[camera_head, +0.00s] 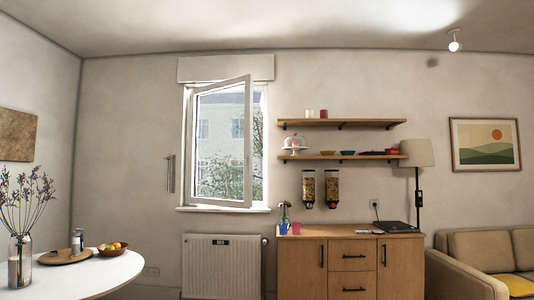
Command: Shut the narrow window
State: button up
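The narrow window (248,150) is in the middle left of the head view, in the far wall above a radiator. Its white-framed sash stands open, swung into the room. The sash's free edge is at the right and its top right corner rises above the top of the opening. The left side of the sash stays by the frame. A building and green leaves show through the glass. The white sill (222,209) runs below it. My gripper is not in view.
A white radiator (222,268) stands under the window. A wooden cabinet (350,262) with a laptop (397,227) and cups is to its right. A round white table (90,273) is at the front left, a sofa (480,258) at the right.

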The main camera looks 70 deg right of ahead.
aim_at(246, 80)
jog(key=l+z, duration=0.1)
jog(key=z, duration=2.15)
jog(key=i+z, duration=0.35)
jog(key=i, duration=1.2)
jog(key=i+u, duration=0.15)
jog(key=i, duration=0.25)
jog(key=i+l+u, duration=0.1)
jog(key=i, duration=0.35)
jog(key=i+l+u, duration=0.15)
jog(key=i, duration=0.25)
jog(key=i+l+u, duration=0.15)
jog(key=i, duration=0.25)
jog(key=l, duration=0.1)
